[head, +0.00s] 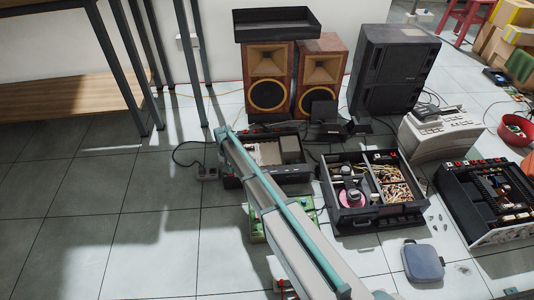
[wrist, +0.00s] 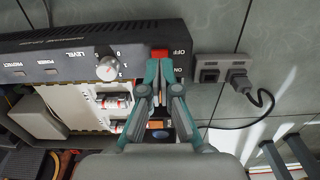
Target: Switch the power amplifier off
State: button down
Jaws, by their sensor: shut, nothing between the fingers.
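The power amplifier (wrist: 40,63) is a black open-topped unit with a front panel in the wrist view. Its panel has a silver LEVEL knob (wrist: 109,68), PROTECT and POWER labels, and a red switch (wrist: 160,53) between OFF and ON labels. My gripper (wrist: 157,68) is shut and empty, its fingertips at the switch. They cover the part of the switch nearer the ON label; I cannot tell whether they touch it. In the head view the amplifier (head: 291,178) sits on the floor, partly behind my arm, and my gripper is not clearly visible.
A power socket block (wrist: 222,68) with a plugged cable lies beside the amplifier. Speakers (head: 268,80) stand behind it. A black parts box (head: 377,216) and another opened black unit (head: 455,197) are to the right. The tiled floor at left is mostly free around the table legs.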

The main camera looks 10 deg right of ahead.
jog(key=shift+r+p, duration=1.6)
jog(key=shift+r, duration=0.8)
